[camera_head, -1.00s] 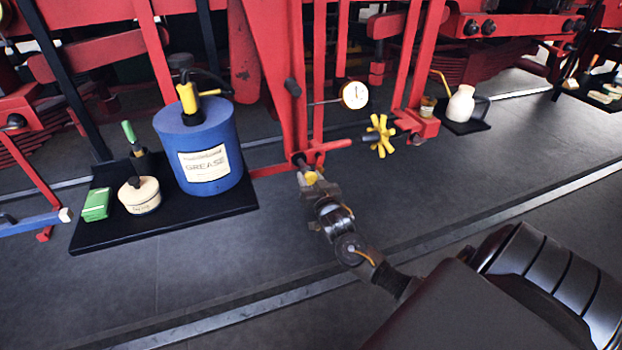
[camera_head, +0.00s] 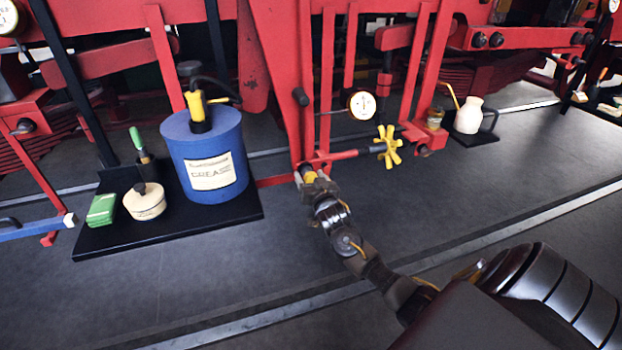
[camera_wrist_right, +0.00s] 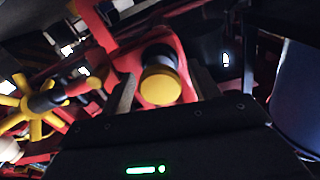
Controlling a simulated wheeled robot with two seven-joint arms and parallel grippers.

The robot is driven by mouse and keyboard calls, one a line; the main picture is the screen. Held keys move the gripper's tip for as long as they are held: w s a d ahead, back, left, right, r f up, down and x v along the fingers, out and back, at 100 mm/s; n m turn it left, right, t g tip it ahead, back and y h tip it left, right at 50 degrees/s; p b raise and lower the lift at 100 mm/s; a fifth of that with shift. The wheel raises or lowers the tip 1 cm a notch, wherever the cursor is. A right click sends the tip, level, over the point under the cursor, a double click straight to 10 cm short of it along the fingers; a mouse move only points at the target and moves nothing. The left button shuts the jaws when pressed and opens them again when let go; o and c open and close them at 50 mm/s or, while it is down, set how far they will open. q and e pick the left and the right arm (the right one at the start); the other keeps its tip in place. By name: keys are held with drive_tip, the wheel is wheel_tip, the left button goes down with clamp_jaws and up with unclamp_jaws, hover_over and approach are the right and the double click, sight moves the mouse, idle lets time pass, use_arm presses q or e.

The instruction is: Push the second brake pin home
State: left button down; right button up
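The brake pin's yellow head (camera_head: 308,175) shows at the foot of the red upright, just beyond my right gripper. In the right wrist view the round yellow head (camera_wrist_right: 160,86) sits on a dark collar in front of a red bracket (camera_wrist_right: 135,58). My right gripper (camera_head: 313,185) is at the pin; in the wrist view its two fingers (camera_wrist_right: 165,90) stand apart, one on each side of the yellow head. A gap shows at the left finger. How deep the pin sits is hidden. My left gripper is not in view.
A yellow star handwheel (camera_head: 387,147) and a dial gauge (camera_head: 362,105) are right of the pin. A blue grease can (camera_head: 207,160) stands on a black mat (camera_head: 110,241) at left. A white oil jug (camera_head: 468,115) stands farther right. The floor in front is clear.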

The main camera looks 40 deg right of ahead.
drive_tip(key=shift+s, duration=0.1)
drive_tip(key=b+v, duration=0.1)
drive_tip(key=v, duration=0.9)
drive_tip(key=shift+s+a, duration=0.2)
drive_tip(key=shift+s, duration=0.15)
wheel_tip(320, 180, down, 22)
drive_tip(key=s+a+n+g+y, duration=0.1)
drive_tip(key=s+n+g+y, duration=0.1)
drive_tip(key=n+g, duration=0.25)
drive_tip(key=s+a+f+n+g+y, duration=0.1)
drive_tip(key=s+a+f+g, duration=0.1)
drive_tip(key=s+f, duration=0.45)
drive_tip(key=s+a+f+n+g+y, duration=0.15)
drive_tip(key=s+f, duration=0.25)
drive_tip(key=f, duration=0.6)
drive_tip(key=s+a+f+g, duration=0.2)
drive_tip(key=s+f, duration=0.4)
drive_tip(key=s, duration=0.5)
drive_tip(key=s+a+f+g, duration=0.3)
drive_tip(key=s+a+f, duration=0.2)
drive_tip(key=s, duration=0.7)
drive_tip(key=s+a+f+n+g+y, duration=0.1)
drive_tip(key=s+a+f+g, duration=0.2)
drive_tip(key=s+f, duration=0.3)
drive_tip(key=s, duration=0.5)
drive_tip(key=shift+s+a+f, duration=0.3)
drive_tip(key=shift+s+a, duration=0.05)
drive_tip(key=shift+s, duration=0.05)
